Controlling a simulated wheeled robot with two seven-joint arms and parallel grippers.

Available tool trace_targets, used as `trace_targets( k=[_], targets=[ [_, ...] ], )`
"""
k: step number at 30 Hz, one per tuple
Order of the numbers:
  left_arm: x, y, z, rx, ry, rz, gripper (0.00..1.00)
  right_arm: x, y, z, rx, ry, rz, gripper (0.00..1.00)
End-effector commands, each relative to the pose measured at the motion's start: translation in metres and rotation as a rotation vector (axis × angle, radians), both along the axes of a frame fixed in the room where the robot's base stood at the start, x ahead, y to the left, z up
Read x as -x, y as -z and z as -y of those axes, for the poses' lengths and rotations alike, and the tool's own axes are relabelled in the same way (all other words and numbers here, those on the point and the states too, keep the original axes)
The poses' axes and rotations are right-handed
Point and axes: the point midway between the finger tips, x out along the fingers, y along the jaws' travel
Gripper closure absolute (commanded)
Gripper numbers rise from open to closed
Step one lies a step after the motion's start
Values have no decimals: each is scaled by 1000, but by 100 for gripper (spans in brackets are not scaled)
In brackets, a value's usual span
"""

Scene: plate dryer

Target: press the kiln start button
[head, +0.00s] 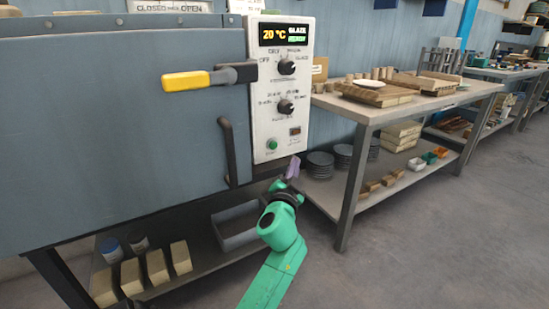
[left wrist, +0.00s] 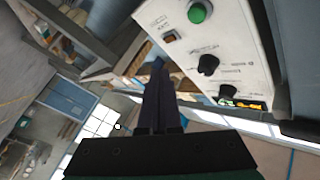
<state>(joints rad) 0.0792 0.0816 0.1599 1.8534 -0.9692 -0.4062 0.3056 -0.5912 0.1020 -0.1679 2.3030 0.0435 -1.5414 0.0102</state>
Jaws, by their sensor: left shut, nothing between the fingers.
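The kiln (head: 110,130) is a large grey box at the left of the head view. Its white control panel (head: 262,105) carries the round green start button (head: 272,144) low on its left side. The button also shows at the top of the left wrist view (left wrist: 197,12). My left gripper (head: 293,166) is shut and empty, just below and right of the button in the head view. Its closed fingers (left wrist: 158,68) point toward the panel's lower edge in the wrist view, apart from the button. My right gripper is not in view.
The panel has two black knobs (head: 287,67) and a display (head: 286,35) reading 20 °C. A yellow-handled lever (head: 186,82) and a dark door handle (head: 228,150) stick out from the kiln. A workbench (head: 385,112) with trays stands to the right. Open floor (head: 440,240) lies in front.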

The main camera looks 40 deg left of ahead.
Motion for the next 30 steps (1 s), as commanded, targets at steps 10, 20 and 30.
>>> trace_targets(
  k=[10,20,30],
  targets=[
    [-2,-1,-5,0,2,-3,100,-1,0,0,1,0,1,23],
    [-15,0,-48,-1,2,-4,100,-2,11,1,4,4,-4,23],
    [-26,0,-83,2,3,-4,100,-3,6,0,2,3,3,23]
  ],
)
